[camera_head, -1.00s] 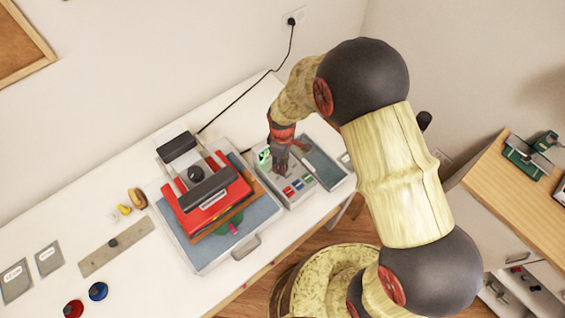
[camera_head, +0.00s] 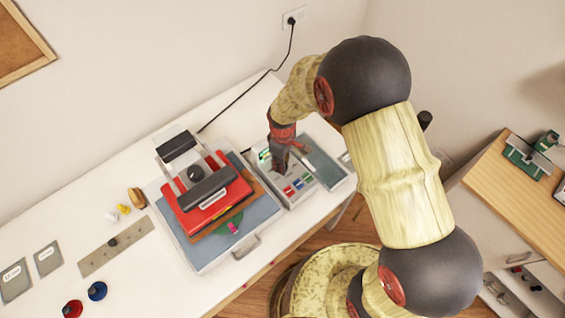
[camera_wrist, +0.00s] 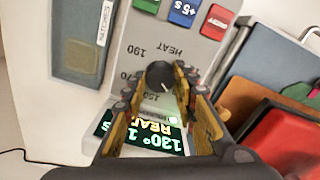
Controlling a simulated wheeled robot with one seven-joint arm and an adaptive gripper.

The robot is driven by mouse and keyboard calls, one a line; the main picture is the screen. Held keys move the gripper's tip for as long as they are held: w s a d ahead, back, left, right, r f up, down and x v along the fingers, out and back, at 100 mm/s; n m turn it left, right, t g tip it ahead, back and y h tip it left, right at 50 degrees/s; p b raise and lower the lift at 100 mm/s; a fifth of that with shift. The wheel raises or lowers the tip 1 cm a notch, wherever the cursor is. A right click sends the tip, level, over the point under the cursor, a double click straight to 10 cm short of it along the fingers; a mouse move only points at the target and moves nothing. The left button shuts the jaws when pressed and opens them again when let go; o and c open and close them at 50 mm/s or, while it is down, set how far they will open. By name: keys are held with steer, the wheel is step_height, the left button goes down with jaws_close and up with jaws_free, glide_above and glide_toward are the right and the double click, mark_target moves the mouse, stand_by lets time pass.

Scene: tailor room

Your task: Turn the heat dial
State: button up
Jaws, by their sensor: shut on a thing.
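The heat dial (camera_wrist: 158,76) is a dark round knob with a pale pointer line, on a light grey control panel (camera_wrist: 135,38). In the wrist view the fingers of my gripper (camera_wrist: 156,82) stand on either side of the dial, and the gripper is shut on it. The word HEAT and numbers such as 190 and 150 are printed around the dial. A lit display (camera_wrist: 140,138) beyond it reads 130° in part; the fingers cover some of it. In the head view my gripper (camera_head: 280,163) reaches down onto the control panel (camera_head: 285,190) and hides the dial.
A red heat press (camera_head: 215,200) stands close to the left of the panel. Green, blue and red buttons (camera_wrist: 182,12) sit on the panel near the dial. A grey tray (camera_head: 322,163) lies to the right. A black cord (camera_head: 245,95) runs to a wall socket.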

steer(key=m+b, duration=0.1)
steer(key=m, duration=0.4)
steer(key=m+b, duration=0.1)
steer(key=m, duration=0.4)
stand_by(0.5)
steer(key=o, duration=1.2)
steer(key=shift+c, duration=0.2)
steer(key=shift+r, duration=0.1)
step_height(320, 180, up, 12)
